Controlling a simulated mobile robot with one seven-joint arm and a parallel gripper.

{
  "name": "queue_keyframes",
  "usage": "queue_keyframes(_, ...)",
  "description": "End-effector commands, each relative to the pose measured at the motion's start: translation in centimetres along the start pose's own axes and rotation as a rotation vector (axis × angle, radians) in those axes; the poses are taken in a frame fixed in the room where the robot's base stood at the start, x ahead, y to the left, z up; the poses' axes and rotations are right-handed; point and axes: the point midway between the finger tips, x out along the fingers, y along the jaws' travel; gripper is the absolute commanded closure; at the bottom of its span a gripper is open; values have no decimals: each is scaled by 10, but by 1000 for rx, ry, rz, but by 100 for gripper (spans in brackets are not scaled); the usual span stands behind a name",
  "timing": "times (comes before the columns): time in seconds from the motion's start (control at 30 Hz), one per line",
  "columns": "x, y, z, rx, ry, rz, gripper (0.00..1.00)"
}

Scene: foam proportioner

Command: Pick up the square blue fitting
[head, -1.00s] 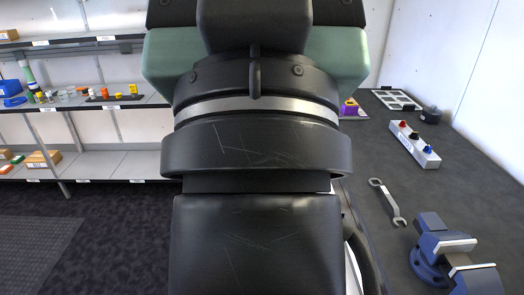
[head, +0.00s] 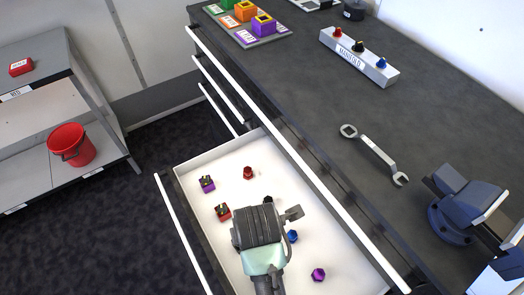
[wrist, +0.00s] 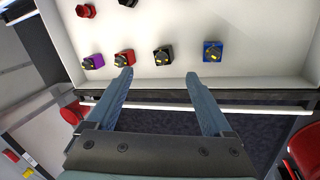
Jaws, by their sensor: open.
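The square blue fitting (wrist: 212,51) lies in the open white drawer (wrist: 250,30), near the drawer's wall in the wrist view. It has a dark top with yellow marks. My gripper (wrist: 159,76) is open and empty. Its two fingers point toward the drawer wall, and the blue fitting shows beyond and slightly right of the right fingertip. In the head view my wrist hangs over the drawer (head: 185,170) and hides the square blue fitting; a blue six-sided piece (head: 292,237) shows just to its right.
Square black (wrist: 163,56), red (wrist: 124,58) and purple (wrist: 93,61) fittings sit left of the blue one. The workbench (head: 330,180) beside the drawer holds a wrench (head: 374,152), a vise (head: 465,205) and a manifold (head: 358,58). A red bucket (head: 71,145) stands on the left shelf.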

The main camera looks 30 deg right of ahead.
Motion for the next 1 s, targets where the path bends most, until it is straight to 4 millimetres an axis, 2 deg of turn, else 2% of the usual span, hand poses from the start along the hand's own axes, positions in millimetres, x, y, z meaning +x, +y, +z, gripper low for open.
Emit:
queue_keyframes(0.03,14,-31,6,-55,2,-95,15)
queue_keyframes(0.1,23,-60,11,-120,12,-188,15)
queue_keyframes(0.23,33,-88,14,-180,29,-273,15)
queue_keyframes(0.6,94,-108,14,-189,32,-282,15)
queue_keyframes(0.87,112,-112,12,-190,31,-279,15)
queue_keyframes(1.0,133,-118,6,-189,31,-280,15)
